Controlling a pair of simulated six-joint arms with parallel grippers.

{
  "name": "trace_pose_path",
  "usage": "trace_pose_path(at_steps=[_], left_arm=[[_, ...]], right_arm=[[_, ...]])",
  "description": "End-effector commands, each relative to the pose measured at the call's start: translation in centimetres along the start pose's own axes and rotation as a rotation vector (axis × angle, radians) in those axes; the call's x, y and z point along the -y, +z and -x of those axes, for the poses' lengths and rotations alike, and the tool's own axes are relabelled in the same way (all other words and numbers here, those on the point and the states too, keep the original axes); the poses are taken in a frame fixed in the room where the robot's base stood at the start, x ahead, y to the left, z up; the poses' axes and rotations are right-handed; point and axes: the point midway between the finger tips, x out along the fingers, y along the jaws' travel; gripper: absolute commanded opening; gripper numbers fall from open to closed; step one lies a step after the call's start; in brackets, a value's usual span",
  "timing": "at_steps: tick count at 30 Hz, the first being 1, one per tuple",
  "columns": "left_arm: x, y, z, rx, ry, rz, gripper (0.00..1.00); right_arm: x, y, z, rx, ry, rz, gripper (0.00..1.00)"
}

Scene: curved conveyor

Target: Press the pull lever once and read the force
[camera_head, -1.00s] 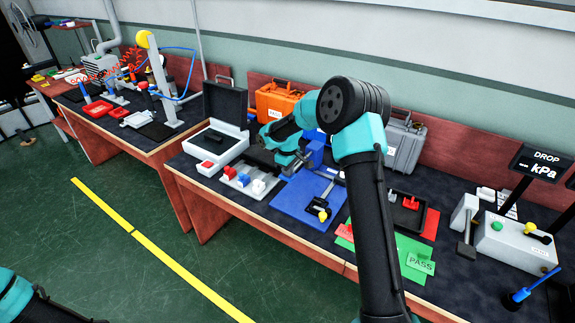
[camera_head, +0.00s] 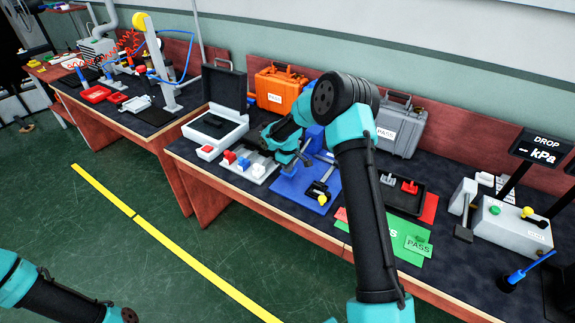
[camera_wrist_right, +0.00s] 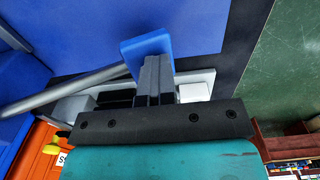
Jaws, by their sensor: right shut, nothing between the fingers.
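A blue base plate (camera_head: 290,190) on the right-hand bench carries a blue upright block (camera_head: 314,138). A grey lever rod (camera_wrist_right: 70,93) ends by a flat blue piece (camera_wrist_right: 147,46) in the right wrist view. My right gripper (camera_wrist_right: 153,62) is shut and empty, its tips at that blue piece; I cannot tell whether they touch. In the head view my right gripper (camera_head: 304,158) is above the plate, partly hidden by its own arm. A small black part with a yellow knob (camera_head: 322,198) sits on the plate's front. No force number is readable. My left gripper is out of view.
A grey board with small blocks (camera_head: 247,168) lies left of the plate. To the right are a green PASS mat (camera_head: 388,242), a black tray (camera_head: 420,197) and a grey control box (camera_head: 508,222). Cases stand behind.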

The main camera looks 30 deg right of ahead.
Motion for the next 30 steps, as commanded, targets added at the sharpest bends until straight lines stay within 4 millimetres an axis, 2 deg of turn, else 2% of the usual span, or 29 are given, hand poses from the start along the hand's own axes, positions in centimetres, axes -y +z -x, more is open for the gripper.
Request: trace_pose_path(at_steps=[1, 5, 13, 17, 30], left_arm=[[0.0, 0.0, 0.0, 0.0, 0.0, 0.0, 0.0], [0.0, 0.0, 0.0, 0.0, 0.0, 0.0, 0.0], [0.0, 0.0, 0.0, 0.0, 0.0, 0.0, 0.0], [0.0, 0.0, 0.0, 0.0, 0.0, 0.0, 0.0], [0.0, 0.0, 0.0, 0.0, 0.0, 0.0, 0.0]], right_arm=[[0.4, 0.3, -1.2, 0.01, -0.013, 0.001, 0.0], [0.4, 0.4, -1.3, 0.011, -0.014, 0.0, 0.0], [0.7, 0.3, 0.1, 0.009, -0.012, 0.0, 0.0], [1.1, 0.2, 2.1, 0.005, -0.007, 0.001, 0.0], [3.2, -0.1, 10.5, -0.003, 0.002, 0.001, 0.0]])
